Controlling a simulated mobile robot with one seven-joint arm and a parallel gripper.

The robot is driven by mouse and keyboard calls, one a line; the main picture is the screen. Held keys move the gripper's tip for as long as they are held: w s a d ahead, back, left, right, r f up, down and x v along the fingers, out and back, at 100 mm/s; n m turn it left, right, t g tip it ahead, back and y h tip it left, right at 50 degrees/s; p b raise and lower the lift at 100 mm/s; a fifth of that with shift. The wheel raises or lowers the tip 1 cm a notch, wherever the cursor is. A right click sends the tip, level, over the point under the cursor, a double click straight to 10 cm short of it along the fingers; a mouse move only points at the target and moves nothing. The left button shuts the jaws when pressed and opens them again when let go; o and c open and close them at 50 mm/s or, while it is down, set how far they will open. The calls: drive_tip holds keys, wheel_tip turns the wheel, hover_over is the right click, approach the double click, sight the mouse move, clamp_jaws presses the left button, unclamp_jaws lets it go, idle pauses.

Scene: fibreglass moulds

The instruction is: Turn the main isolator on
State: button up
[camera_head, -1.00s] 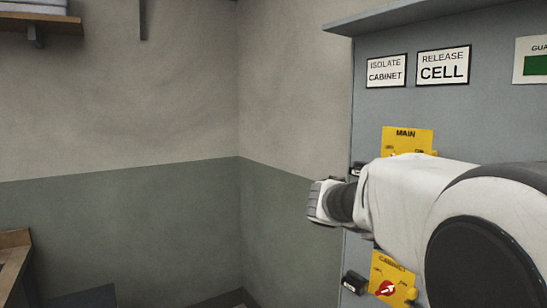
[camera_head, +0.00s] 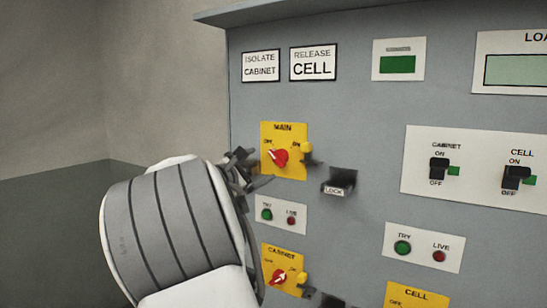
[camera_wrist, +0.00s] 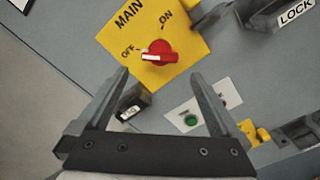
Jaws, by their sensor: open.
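The main isolator is a red rotary knob (camera_head: 280,157) on a yellow plate (camera_head: 296,172) marked MAIN, OFF and ON. Its white pointer is turned toward OFF. In the wrist view the knob (camera_wrist: 165,48) lies just beyond the fingertips, roughly centred between them, with OFF at its left and ON at its upper right. My gripper (camera_wrist: 160,76) is open and empty, apart from the knob. In the head view my gripper (camera_head: 242,168) is at the plate's left edge, partly hidden by my wrist.
A black LOCK tab (camera_head: 339,183) juts out right of the main plate. Below are a TRY/LIVE plate (camera_head: 280,216) and the yellow CABINET isolator (camera_head: 283,272). CABINET and CELL switches (camera_head: 473,172) are farther right. Open room lies left of the panel.

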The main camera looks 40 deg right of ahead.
sight(275, 159)
drive_tip(key=p+x, duration=0.2)
drive_tip(key=x, duration=0.7)
drive_tip(key=shift+d, duration=0.1)
drive_tip(key=shift+w, duration=0.1)
drive_tip(key=c, duration=1.2)
drive_tip(key=shift+f+b, duration=0.1)
drive_tip(key=shift+b, duration=0.2)
